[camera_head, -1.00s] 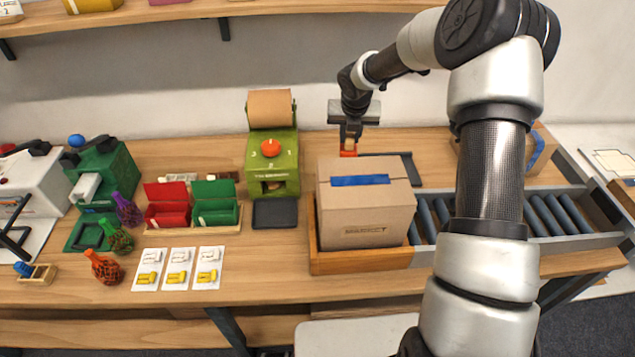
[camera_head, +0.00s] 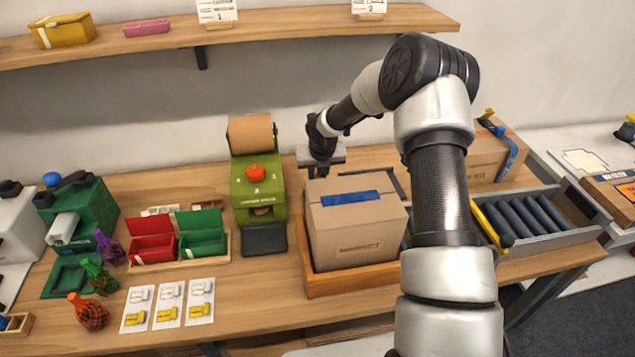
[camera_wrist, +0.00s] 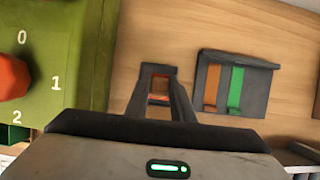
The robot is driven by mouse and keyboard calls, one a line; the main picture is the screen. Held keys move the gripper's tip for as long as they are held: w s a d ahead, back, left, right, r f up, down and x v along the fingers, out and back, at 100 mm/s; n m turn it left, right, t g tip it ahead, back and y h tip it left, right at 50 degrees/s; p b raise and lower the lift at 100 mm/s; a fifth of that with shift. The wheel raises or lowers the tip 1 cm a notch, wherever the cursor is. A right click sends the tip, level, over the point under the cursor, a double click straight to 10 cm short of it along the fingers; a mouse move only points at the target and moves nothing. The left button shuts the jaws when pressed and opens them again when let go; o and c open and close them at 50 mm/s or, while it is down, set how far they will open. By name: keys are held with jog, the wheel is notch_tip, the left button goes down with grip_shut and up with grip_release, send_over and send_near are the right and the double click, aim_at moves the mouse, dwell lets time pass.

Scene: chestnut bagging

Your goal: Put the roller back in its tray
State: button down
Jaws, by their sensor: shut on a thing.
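My gripper (camera_wrist: 158,80) is shut on a small piece with orange on it, taken to be the roller (camera_wrist: 159,98). In the wrist view it is above bare tabletop, between the green machine and a dark tray (camera_wrist: 265,98). An orange and a green strip lie side by side in that tray. In the head view my gripper (camera_head: 319,172) is behind the back left corner of the cardboard box, which hides its tips and the roller. The tray's dark edge (camera_head: 394,181) shows behind the box.
The cardboard box (camera_head: 358,232) stands in a wooden tray in front of my gripper. The green machine (camera_head: 258,190) with a red knob is to the left. A roller conveyor (camera_head: 540,235) lies to the right. Wood between machine and dark tray is clear.

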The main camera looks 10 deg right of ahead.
notch_tip(320, 180, down, 3)
jog(key=shift+r, duration=0.2)
